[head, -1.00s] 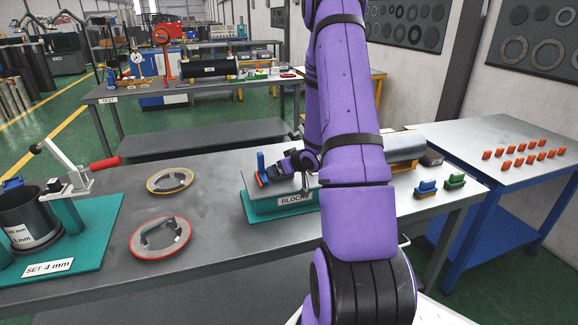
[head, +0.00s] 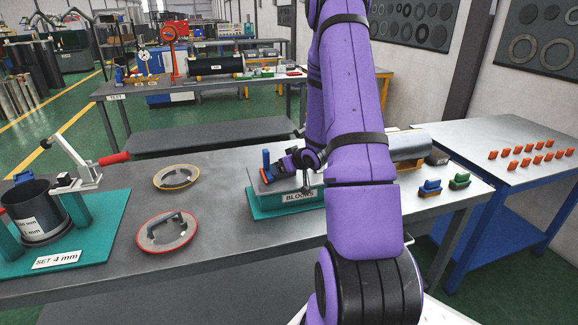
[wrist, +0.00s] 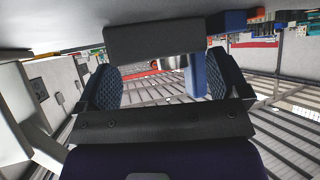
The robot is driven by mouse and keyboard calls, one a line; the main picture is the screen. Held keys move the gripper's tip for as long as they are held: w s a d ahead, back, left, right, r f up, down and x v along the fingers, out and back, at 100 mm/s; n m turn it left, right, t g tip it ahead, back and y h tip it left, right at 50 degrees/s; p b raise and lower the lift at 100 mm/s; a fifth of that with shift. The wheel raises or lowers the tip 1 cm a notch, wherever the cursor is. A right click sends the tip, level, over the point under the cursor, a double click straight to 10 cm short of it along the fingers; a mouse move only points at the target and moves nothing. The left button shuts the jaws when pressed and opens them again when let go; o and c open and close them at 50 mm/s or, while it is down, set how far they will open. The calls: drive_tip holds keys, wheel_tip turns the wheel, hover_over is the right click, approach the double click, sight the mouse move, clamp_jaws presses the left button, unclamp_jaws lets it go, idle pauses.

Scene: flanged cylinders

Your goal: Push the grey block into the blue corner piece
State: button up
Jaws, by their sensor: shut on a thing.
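The blue corner piece (head: 266,159) stands upright at the left end of the grey-topped fixture marked BLOCKS (head: 297,197). A blue upright, apparently the same piece, shows in the wrist view (wrist: 195,76), beside the right finger. My gripper (head: 279,164) is low over the fixture, just right of the blue piece. In the wrist view, the dark grey block (wrist: 154,40) lies across the fingertips, and my gripper (wrist: 162,66) is shut on it. My arm and fingers largely hide the block in the head view. I cannot tell whether block and corner piece touch.
Two ringed discs with handles (head: 176,177) (head: 167,231) lie on the bench to the left. A clamp stand with a black cup (head: 32,212) is at far left. A metal cylinder (head: 408,146) and small blue and green pieces (head: 430,188) (head: 460,181) are at right.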

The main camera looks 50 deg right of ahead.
drive_tip(key=shift+w+a, duration=0.15)
drive_tip(key=shift+a, duration=0.1)
drive_tip(key=o, duration=1.1)
drive_tip(key=v, duration=1)
drive_tip(key=shift+s+r, duration=0.15)
drive_tip(key=shift+s, duration=0.15)
